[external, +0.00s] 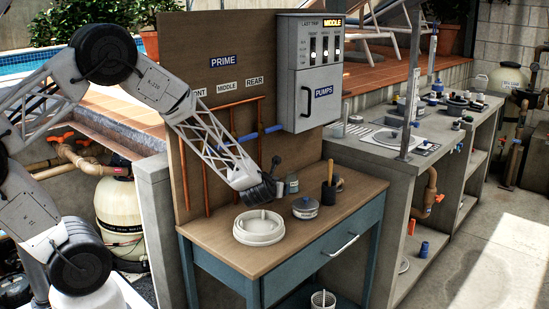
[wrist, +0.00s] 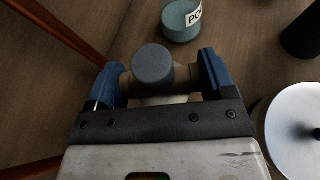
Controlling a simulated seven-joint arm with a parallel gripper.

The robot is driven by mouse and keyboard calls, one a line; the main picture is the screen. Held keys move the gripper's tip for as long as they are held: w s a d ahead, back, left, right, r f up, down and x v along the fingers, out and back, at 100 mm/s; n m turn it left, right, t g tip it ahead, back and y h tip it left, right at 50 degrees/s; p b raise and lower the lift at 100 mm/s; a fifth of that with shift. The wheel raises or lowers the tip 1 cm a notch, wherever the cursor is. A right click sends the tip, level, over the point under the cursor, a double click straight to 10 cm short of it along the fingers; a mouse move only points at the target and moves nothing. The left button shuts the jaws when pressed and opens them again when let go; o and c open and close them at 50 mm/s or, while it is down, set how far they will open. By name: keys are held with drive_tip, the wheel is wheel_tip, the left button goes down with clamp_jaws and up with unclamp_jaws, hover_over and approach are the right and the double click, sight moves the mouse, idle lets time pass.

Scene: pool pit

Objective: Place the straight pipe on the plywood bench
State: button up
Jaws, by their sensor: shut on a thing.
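My gripper (external: 272,178) hangs low over the back part of the plywood bench (external: 290,247). In the wrist view my gripper's blue fingers (wrist: 162,85) are shut on a short tan and grey piece (wrist: 153,62). Its round grey end faces the camera, and a tan section spans between the fingers; its lower part is hidden. I cannot tell whether this is the straight pipe or whether it touches the bench.
A white round housing (external: 258,226) stands on the bench front left. The bench's front right corner is clear. The grey pump box (external: 318,92) juts out above.

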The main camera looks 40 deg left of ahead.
drive_tip(key=shift+f, duration=1.1)
drive_tip(key=shift+f, duration=0.15)
drive_tip(key=o, duration=1)
drive_tip(key=shift+s, duration=0.1)
drive_tip(key=shift+v, duration=0.95)
drive_tip(key=r, duration=0.7)
drive_tip(key=shift+s+d+r, duration=0.25)
drive_tip(key=shift+s+r, duration=0.1)
drive_tip(key=shift+s, duration=0.05)
drive_tip(key=shift+r, duration=0.1)
